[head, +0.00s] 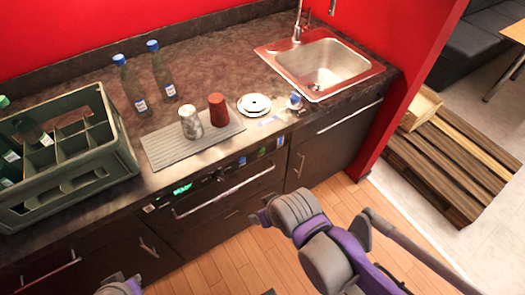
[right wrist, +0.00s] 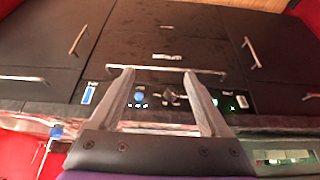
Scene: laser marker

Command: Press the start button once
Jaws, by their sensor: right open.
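The appliance's control panel (head: 220,175) runs along the top of a dark front below the counter. In the right wrist view it appears upside down, with a round blue button (right wrist: 139,97), a dark knob (right wrist: 170,97) and a small lit display (right wrist: 232,103). I cannot read which control is the start button. My right gripper (right wrist: 158,73) is open and empty in front of the panel. The blue button and knob appear between its fingers; contact cannot be judged. In the head view my right arm hides most of this gripper. My left gripper is out of view; only part of its arm shows.
A bar handle (head: 225,192) sticks out below the panel. Wooden pallets (head: 440,165) lie right.

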